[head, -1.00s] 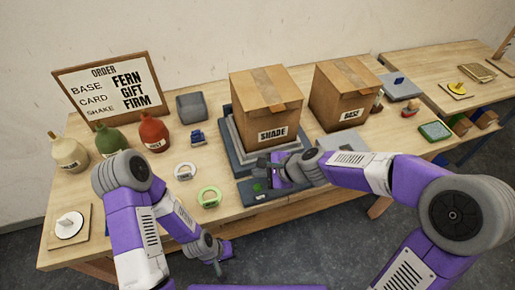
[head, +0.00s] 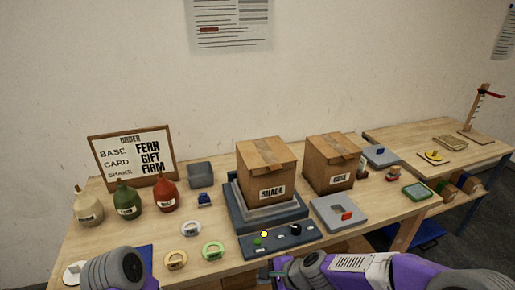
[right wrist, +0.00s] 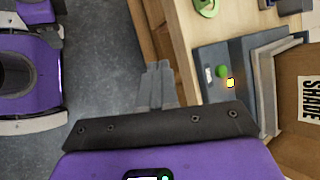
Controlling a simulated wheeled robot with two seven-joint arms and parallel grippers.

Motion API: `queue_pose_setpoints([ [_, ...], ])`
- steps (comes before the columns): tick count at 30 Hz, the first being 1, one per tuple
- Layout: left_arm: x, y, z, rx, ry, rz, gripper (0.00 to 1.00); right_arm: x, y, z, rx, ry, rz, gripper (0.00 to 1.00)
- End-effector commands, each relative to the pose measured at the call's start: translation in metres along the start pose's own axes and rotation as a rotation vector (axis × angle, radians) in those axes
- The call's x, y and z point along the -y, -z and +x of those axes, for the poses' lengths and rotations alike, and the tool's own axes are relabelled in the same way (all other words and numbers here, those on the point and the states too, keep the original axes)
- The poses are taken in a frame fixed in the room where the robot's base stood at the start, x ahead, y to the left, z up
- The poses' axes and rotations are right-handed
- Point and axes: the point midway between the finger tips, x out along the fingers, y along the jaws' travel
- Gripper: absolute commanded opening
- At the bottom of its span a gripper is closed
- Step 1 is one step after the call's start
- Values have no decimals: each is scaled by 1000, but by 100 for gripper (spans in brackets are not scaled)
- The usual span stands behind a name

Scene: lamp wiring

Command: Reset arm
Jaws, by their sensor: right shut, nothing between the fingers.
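My right gripper (right wrist: 157,85) is shut and empty in the right wrist view, over the floor just off the table's front edge. It also shows low in the head view (head: 277,272), in front of a dark control panel (head: 280,239). The panel has a green button (head: 257,241), a lit yellow lamp (head: 264,234) and a black knob (head: 295,229). The gripper is apart from the panel. My left arm (head: 112,270) shows at the bottom left of the head view; its gripper is out of view.
A SHADE box (head: 266,170) stands on a grey stepped platform behind the panel. A second box (head: 331,162) stands to its right. Three bottles (head: 126,199), an order board (head: 133,157) and several rings (head: 213,250) are at the left.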

Motion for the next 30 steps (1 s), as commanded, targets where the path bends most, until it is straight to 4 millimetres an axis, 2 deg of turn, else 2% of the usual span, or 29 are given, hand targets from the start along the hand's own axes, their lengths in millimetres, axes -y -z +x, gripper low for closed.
queue_pose_setpoints([
  [8,0,1,1,-3,0,1,43,-72,57,41,-89,-152,-211,0],
  [11,0,1,0,-2,0,1,43,-113,79,57,-104,-231,-334,0],
  [15,0,1,0,-2,0,1,43,-188,105,79,-77,-355,-578,0],
  [18,0,1,1,-2,0,1,43,-234,110,89,-25,-409,-747,0],
  [21,0,1,0,-2,0,1,43,-264,110,93,24,-430,-862,0],
  [24,0,1,0,-2,0,0,43,-278,108,95,51,-433,-923,0],
  [30,0,1,0,-2,0,1,43,-281,107,96,59,-432,-945,0],
])
